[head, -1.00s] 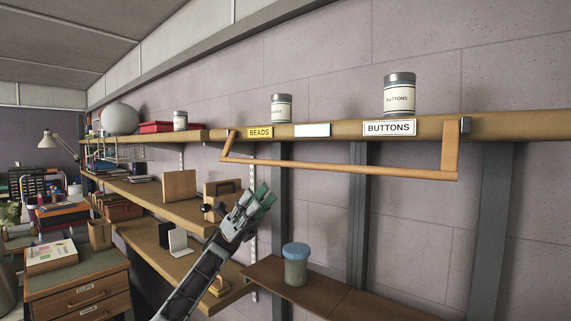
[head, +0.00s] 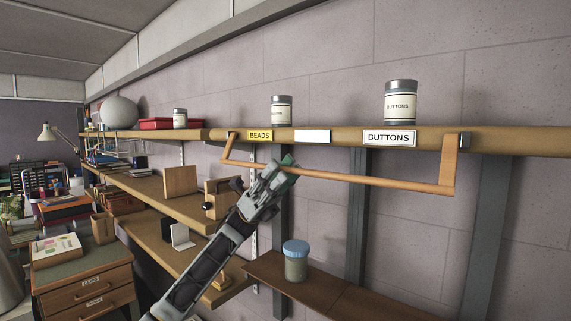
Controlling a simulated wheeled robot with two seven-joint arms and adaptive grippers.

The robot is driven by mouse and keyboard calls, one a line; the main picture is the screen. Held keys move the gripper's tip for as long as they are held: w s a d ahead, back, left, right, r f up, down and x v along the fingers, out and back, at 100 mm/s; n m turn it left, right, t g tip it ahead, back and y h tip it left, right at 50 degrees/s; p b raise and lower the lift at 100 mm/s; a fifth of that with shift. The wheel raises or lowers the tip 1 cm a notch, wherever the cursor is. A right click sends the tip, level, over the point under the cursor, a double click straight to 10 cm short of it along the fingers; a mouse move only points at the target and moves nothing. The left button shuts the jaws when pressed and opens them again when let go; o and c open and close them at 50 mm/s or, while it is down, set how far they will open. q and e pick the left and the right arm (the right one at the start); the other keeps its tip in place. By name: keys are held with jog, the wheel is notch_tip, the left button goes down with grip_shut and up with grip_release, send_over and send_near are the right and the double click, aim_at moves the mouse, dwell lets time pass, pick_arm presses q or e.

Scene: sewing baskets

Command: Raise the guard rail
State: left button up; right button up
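The guard rail (head: 380,181) is a wooden bar on two end arms. It hangs lowered, below the front edge of the upper shelf (head: 345,133). My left gripper (head: 286,172) is at the left part of the bar and overlaps it in the picture. I cannot tell whether it touches the bar or whether its fingers are open or shut. A short stretch of the bar is hidden there. My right gripper is not in view.
A buttons tin (head: 400,102) and another tin (head: 282,111) stand on the upper shelf behind the labels. A blue-lidded jar (head: 295,261) stands on the lower brown shelf (head: 340,297). The wall between the shelves is free, apart from grey uprights.

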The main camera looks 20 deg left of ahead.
pick_arm(q)
jog(key=shift+s+d+r, duration=0.25)
jog(key=shift+d+r, duration=0.25)
jog(key=shift+c, duration=0.4)
grip_shut()
